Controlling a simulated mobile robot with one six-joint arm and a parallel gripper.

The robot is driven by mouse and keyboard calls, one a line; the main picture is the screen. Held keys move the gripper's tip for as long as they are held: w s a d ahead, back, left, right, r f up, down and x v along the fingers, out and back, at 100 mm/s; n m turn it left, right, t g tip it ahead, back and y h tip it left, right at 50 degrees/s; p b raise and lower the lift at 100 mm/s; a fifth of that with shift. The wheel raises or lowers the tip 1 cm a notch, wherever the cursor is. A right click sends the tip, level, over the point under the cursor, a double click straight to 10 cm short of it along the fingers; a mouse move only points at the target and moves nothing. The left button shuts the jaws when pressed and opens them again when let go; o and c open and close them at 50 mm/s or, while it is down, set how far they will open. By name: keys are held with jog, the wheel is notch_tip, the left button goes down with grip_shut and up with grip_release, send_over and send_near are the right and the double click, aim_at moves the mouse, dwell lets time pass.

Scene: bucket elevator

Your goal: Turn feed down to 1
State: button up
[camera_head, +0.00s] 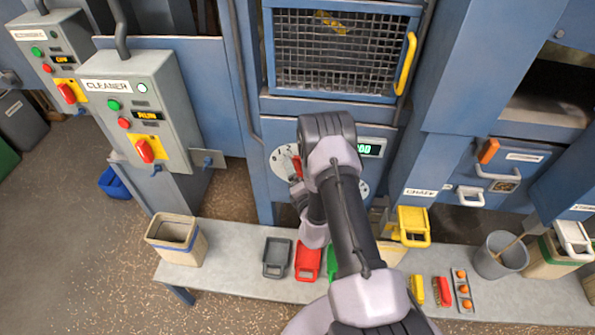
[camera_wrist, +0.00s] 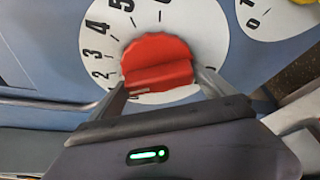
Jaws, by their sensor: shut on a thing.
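The red feed knob (camera_wrist: 157,62) sits on a white dial (camera_wrist: 207,30) in the wrist view. Numerals from 2 upward run up the dial's left side and over its top. My gripper (camera_wrist: 160,82) has one finger on each side of the knob and is shut on it. The knob's lower ridge lies nearly level, its left end towards the low numerals. The exact setting cannot be told. In the head view the dial (camera_head: 279,163) and knob (camera_head: 291,160) show left of my arm, which hides the rest.
A second white dial (camera_wrist: 262,16) sits to the right. A green display (camera_head: 370,150) is partly behind my arm. A bench (camera_head: 225,268) below holds scoops, a bin (camera_head: 177,238) and a grey bucket (camera_head: 500,256). The CLEANER box (camera_head: 150,100) stands left; a yellow-handled mesh door (camera_head: 340,50) is above.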

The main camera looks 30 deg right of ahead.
jog(key=shift+d+n+g+h+p, duration=0.1)
jog(key=shift+n+g+h+p, duration=0.45)
jog(key=shift+n, duration=0.65)
jog(key=shift+g, duration=0.25)
jog(key=shift+n, duration=0.3)
jog(key=o, duration=1.1)
jog(key=shift+c, duration=0.2)
